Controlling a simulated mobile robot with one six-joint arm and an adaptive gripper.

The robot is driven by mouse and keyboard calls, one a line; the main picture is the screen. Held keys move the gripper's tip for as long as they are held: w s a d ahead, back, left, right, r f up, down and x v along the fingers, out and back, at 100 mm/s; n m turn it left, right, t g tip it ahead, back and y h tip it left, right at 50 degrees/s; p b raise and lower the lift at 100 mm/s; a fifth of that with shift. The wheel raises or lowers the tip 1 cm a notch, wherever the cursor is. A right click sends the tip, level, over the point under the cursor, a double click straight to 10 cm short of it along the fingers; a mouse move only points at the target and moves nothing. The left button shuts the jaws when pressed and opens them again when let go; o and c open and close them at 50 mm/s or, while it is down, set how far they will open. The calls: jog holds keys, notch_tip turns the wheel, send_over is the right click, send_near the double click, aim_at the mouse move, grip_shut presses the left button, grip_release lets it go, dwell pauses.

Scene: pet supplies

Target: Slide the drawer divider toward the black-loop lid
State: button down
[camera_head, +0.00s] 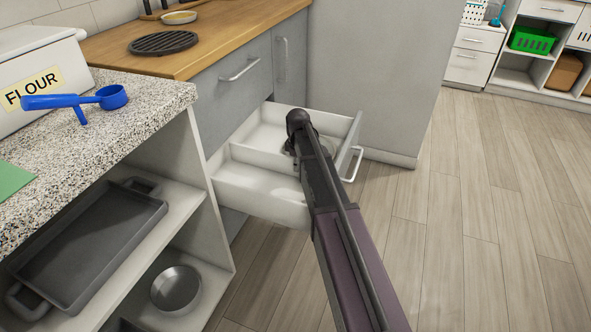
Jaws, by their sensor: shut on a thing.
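The white drawer (262,208) is pulled out from the grey cabinet. A low white drawer divider (252,158) splits it into a front-left and a back-right compartment. My arm reaches in from the lower right. My gripper (291,147) points down into the drawer at the divider and is shut on it; the arm hides most of the fingers and the grasp. A round, greyish thing (327,146) shows partly behind the arm in the back-right compartment. I cannot tell whether it is the black-loop lid, and no black loop is clear.
A speckled counter (150,100) at the left holds a flour box (40,65) and a blue scoop (78,101). The drawer handle (354,165) faces right. The floor (480,230) at right is clear.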

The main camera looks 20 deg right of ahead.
jog(key=c, duration=0.7)
grip_release()
jog(key=shift+s+a, duration=0.1)
jog(key=shift+s, duration=0.05)
